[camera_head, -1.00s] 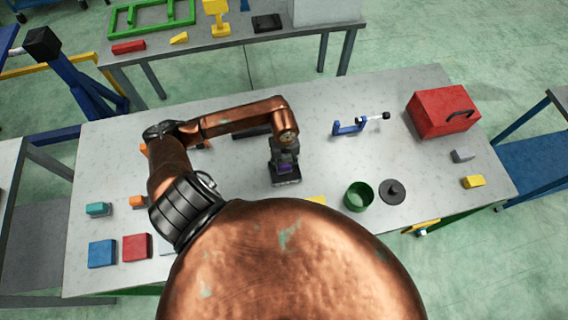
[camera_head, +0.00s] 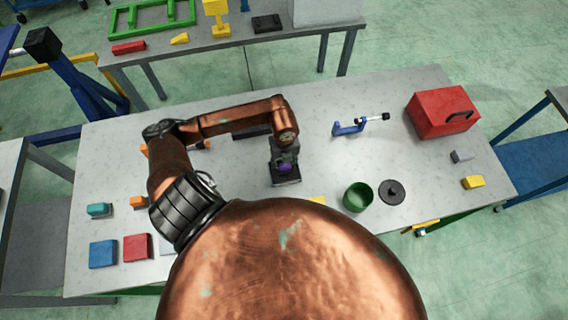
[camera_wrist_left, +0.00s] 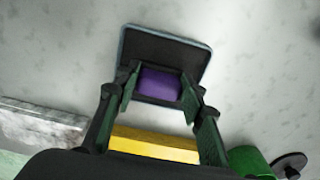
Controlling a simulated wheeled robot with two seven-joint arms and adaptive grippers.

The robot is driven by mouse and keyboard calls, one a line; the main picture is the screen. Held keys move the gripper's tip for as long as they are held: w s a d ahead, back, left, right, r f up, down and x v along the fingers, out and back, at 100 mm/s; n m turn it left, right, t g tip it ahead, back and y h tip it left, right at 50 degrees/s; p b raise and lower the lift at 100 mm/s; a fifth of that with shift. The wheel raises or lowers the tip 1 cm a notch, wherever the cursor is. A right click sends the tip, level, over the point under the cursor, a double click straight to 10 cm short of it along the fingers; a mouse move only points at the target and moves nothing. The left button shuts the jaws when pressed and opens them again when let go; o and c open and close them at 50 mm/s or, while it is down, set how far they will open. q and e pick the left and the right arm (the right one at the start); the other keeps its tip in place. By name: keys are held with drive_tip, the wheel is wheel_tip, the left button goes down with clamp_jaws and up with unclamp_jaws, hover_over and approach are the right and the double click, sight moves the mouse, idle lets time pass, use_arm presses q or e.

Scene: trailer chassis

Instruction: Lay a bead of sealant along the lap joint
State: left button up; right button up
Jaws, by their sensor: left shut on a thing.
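My left gripper (camera_head: 285,167) hangs over the middle of the bench, at the end of a copper-coloured arm. It is shut on a purple block (camera_wrist_left: 160,84), which shows between its two fingers in the left wrist view. The block is over a dark, flat square pad (camera_wrist_left: 183,49) with a pale rim; I cannot tell whether the two touch. The pad also shows below the gripper in the head view (camera_head: 287,182). I cannot pick out a lap joint or a sealant bead. My right gripper is not in view.
A yellow piece (camera_wrist_left: 153,144) lies near the gripper. A green pot (camera_head: 358,197), a dark round lid (camera_head: 392,192), a blue clamp (camera_head: 349,128) and a red toolbox (camera_head: 441,112) stand to the right. Blue (camera_head: 103,254) and red (camera_head: 137,247) blocks lie front left.

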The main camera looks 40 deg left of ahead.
use_arm(q)
drive_tip(key=shift+r+p, duration=1.9)
drive_tip(key=shift+r, duration=1.25)
drive_tip(key=shift+w, duration=0.1)
